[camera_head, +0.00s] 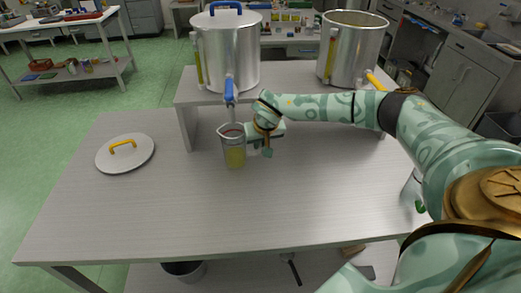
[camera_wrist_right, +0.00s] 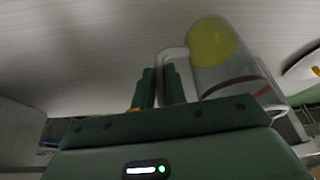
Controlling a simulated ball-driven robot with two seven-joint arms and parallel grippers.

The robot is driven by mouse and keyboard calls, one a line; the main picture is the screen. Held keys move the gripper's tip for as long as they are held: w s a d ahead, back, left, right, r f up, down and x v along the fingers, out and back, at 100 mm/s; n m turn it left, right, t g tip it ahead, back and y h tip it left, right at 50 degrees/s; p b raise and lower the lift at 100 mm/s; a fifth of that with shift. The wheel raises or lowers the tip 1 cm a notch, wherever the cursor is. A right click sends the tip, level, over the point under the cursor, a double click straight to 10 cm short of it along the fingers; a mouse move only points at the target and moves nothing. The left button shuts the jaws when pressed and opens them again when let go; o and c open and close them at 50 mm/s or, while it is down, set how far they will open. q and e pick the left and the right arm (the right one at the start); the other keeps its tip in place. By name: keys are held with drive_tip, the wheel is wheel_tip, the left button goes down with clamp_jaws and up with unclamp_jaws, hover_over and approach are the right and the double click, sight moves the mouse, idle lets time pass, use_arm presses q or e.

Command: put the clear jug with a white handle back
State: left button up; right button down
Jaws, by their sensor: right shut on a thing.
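The clear jug (camera_head: 234,152) has a white handle and some yellow-green liquid in its lower part. It is upright below the blue-levered tap (camera_head: 230,92) of the left steel tank, in front of the raised shelf. I cannot tell whether its base touches the table. My right gripper (camera_head: 256,142) comes in from the right and is shut on the jug's handle. In the right wrist view the jug (camera_wrist_right: 222,72) stands beside the green fingers (camera_wrist_right: 159,88), with the white handle (camera_wrist_right: 168,57) between them. My left gripper is not in view.
The left steel tank (camera_head: 226,55) and the right steel tank (camera_head: 352,50) stand on the raised shelf (camera_head: 285,78). A round lid with a yellow handle (camera_head: 125,158) lies on the left of the table. The table's front middle (camera_head: 200,215) is clear.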

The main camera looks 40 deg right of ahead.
drive_tip(key=shift+f, duration=1.25)
drive_tip(key=shift+f, duration=0.15)
drive_tip(key=c, duration=1.4)
unclamp_jaws()
drive_tip(key=shift+c, duration=0.2)
drive_tip(key=p+v, duration=0.2)
drive_tip(key=v, duration=1)
drive_tip(key=shift+p, duration=0.35)
